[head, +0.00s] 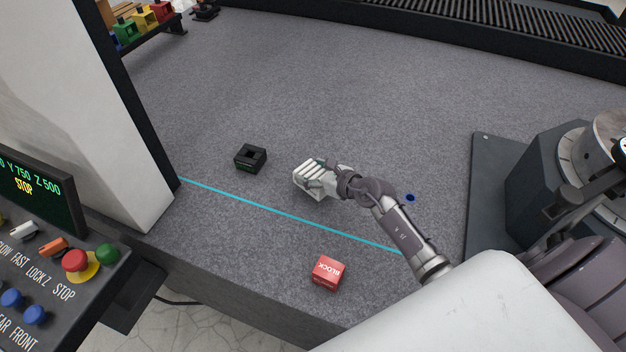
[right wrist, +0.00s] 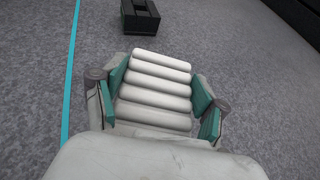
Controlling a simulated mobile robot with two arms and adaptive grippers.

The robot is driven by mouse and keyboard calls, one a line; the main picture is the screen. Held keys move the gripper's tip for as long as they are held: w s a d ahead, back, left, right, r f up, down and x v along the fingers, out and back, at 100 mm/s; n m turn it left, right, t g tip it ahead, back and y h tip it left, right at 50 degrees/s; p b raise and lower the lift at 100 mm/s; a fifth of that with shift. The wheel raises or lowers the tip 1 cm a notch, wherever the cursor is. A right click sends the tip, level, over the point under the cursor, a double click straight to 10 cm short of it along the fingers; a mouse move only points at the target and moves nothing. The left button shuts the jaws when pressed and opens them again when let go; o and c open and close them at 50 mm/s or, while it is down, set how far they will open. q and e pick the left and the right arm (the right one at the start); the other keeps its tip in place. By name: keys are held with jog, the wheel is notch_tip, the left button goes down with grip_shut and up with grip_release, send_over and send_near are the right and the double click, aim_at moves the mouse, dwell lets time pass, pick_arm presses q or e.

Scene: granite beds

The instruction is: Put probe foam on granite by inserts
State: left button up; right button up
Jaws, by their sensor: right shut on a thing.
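The white ribbed piece, which looks like the probe foam (head: 308,181), is between the fingers of my right gripper (head: 322,176) over the grey granite (head: 330,75). In the right wrist view the foam (right wrist: 155,88) sits between the two green finger pads of my right gripper (right wrist: 160,98), which is shut on it. I cannot tell whether its underside touches the granite. A black block with a square recess (head: 250,158), possibly the inserts, lies left of the foam, apart from it. It also shows in the right wrist view (right wrist: 141,21). My left gripper is not in view.
A cyan line (head: 285,214) crosses the granite in front of the foam. A red block (head: 327,273) lies near the front edge. A white column (head: 75,90) and a control panel (head: 60,250) stand at the left. A small blue ring (head: 410,198) lies right of my arm.

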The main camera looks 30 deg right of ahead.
jog(key=shift+f+b, duration=0.35)
jog(key=shift+f, duration=1.1)
jog(key=shift+f, duration=0.2)
jog(key=o, duration=1)
jog(key=shift+c, duration=0.2)
jog(key=shift+r, duration=0.1)
jog(key=shift+r, duration=0.25)
jog(key=p+v, duration=0.1)
jog(key=v, duration=1.1)
jog(key=shift+f, duration=0.1)
